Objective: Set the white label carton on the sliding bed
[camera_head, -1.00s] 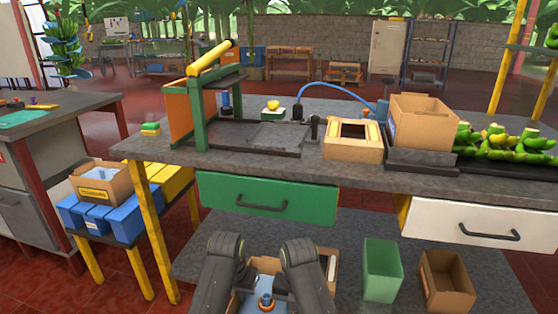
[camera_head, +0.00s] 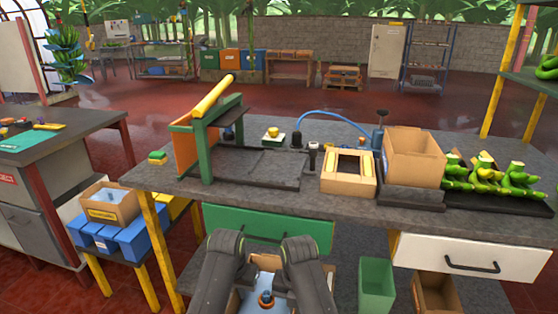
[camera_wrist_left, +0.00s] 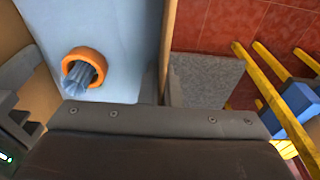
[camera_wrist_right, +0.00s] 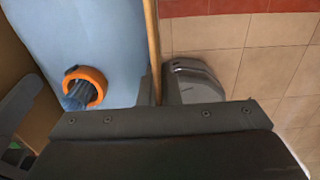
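An open brown carton (camera_head: 262,262) with a pale blue inside and an orange-ringed part (camera_head: 266,300) is between my two arms at the bottom of the head view. Its label side is hidden. My left gripper (camera_wrist_left: 160,92) appears shut on one wall, and my right gripper (camera_wrist_right: 155,92) on the opposite wall; the fingertips are partly hidden. The carton is held in front of the bench, below its top. A dark flat bed (camera_head: 262,168), which looks like the sliding bed, lies on the bench beside a green frame (camera_head: 205,150) with a yellow bar.
On the bench (camera_head: 310,200) stand a wooden frame box (camera_head: 347,188), an open carton (camera_head: 412,165) on a dark base and green bananas (camera_head: 490,180). A yellow-labelled carton (camera_head: 105,210) sits on blue boxes at left. A green drawer (camera_head: 265,232) and green bin (camera_head: 376,285) are below.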

